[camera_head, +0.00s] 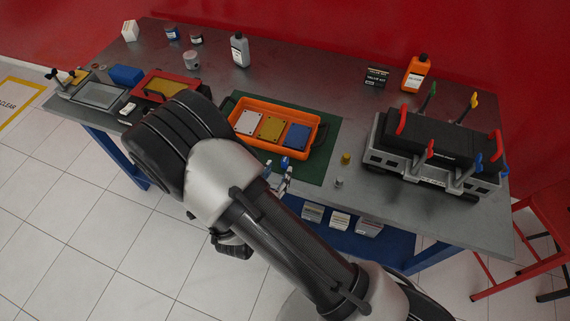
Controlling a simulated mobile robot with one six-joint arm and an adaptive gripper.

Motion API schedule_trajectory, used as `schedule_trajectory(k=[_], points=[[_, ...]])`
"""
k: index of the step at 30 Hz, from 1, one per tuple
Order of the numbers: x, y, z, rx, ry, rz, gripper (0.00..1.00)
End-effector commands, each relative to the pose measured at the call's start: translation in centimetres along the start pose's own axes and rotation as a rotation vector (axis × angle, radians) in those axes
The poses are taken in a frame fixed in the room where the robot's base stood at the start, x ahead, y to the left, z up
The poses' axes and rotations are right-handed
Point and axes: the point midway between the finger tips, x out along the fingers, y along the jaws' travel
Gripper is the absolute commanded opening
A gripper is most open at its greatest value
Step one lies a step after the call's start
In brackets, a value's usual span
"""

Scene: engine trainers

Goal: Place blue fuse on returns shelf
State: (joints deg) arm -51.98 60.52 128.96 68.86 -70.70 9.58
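I cannot single out a blue fuse with certainty. Small blue pieces (284,162) with silvery parts show at the front edge of the green mat, just behind my arm; I cannot tell whether they are a fuse, a holder or part of my gripper. My arm crosses the middle of the view and hides what lies behind it. My gripper's fingers cannot be made out clearly. No shelf is clearly marked as returns. A blue lower shelf (375,246) shows under the bench, with several small labelled boxes (340,220) near it.
The grey bench (330,95) carries an orange tray (275,107) with white, yellow and blue plates, and a black engine trainer (435,145) with coloured levers at right. A red tray (182,80), bottles and small pots stand at left and back. A red stool frame (535,240) stands at right.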

Motion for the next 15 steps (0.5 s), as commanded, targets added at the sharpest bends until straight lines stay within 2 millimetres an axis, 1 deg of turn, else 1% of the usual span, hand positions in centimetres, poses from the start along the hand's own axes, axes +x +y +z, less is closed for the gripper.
schedule_trajectory(k=[1,8,12,15], points=[[0.7,0.0,0.1,0.001,0.000,0.002,0.40],[2.2,0.0,0.2,0.000,0.000,0.001,0.40],[4.5,-0.1,0.6,0.003,0.000,0.003,0.40],[5.8,-0.1,0.6,0.002,0.000,0.002,0.40]])
